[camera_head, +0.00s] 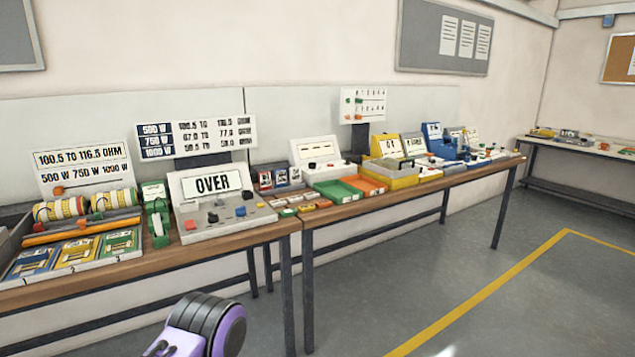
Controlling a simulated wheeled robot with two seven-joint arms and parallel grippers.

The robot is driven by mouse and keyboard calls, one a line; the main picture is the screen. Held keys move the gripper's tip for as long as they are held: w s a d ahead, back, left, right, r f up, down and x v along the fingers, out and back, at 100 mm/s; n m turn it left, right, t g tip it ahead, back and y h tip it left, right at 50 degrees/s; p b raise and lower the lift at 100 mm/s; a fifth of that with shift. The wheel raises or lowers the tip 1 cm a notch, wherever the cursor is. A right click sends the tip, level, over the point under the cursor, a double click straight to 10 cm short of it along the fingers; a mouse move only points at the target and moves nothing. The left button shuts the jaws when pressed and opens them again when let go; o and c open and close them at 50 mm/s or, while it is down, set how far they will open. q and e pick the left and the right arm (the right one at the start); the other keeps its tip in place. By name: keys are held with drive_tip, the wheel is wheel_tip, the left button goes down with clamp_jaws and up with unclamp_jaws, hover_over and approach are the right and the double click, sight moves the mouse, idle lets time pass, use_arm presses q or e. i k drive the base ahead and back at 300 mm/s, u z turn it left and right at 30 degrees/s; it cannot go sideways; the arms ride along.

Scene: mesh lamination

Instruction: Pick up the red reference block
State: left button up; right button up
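I cannot tell for sure which item is the red reference block. A small red-orange piece (58,190) sits at the foot of the resistance sign on the left. Another small red piece (190,224) is on the front left of the grey meter (230,228) whose display reads OVER. Small red-orange pieces (308,207) also lie at the near end of the right bench. Neither gripper's fingers show. A black and purple part of my arm (212,320) rises at the bottom, apart from the benches.
Two wooden benches (285,228) meet near the middle and run along the wall. Coloured spools, card trays, a green tray (338,191), an orange tray (365,185) and a yellow bin (392,178) crowd them. The grey floor (400,290) with a yellow line is clear.

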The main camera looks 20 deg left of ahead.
sight(265, 177)
drive_tip(key=z, duration=0.3)
drive_tip(key=i, duration=1.5)
drive_tip(key=u, duration=0.9)
